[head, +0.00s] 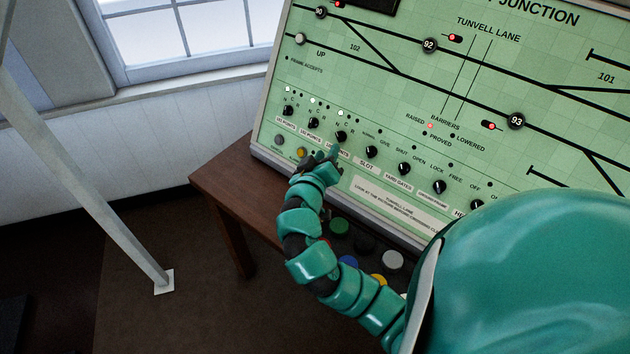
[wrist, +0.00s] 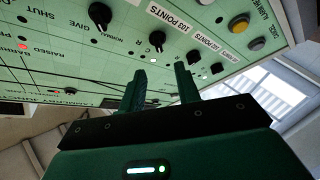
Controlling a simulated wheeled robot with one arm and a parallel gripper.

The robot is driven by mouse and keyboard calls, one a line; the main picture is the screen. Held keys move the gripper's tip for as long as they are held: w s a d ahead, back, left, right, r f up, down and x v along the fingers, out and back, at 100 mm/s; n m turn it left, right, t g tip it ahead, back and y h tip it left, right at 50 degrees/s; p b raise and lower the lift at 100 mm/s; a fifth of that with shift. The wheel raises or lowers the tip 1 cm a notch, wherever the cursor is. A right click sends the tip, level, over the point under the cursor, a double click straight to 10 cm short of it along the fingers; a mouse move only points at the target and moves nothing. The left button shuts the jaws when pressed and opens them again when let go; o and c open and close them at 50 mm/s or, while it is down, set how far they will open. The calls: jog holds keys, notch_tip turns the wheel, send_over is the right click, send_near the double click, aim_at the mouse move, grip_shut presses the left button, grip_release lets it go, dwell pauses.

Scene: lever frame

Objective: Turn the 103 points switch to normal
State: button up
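The green panel carries the 103 points switch, a small black rotary knob (head: 341,136) in the lower left row, third from the left. In the wrist view the same knob (wrist: 157,40) sits by its "103 POINTS" label (wrist: 173,18). I cannot clearly tell which mark its pointer faces. My gripper (wrist: 160,71) is open, with its two fingers apart and nothing between them. The fingertips point at the panel just short of the knob, and the knob lies beyond the gap. In the head view my gripper (head: 331,156) is close below the knob and partly hides its label.
Two similar knobs (head: 313,122) (head: 288,110) stand to the left. The slot knob (head: 370,152) is to the right, also large in the wrist view (wrist: 100,14). Grey and yellow buttons (head: 301,152) lie below left. The panel stands on a brown table (head: 222,182).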

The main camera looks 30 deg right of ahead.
jog(key=p+v, duration=0.4)
jog(key=v, duration=0.5)
jog(key=shift+w, duration=0.1)
dwell(0.3)
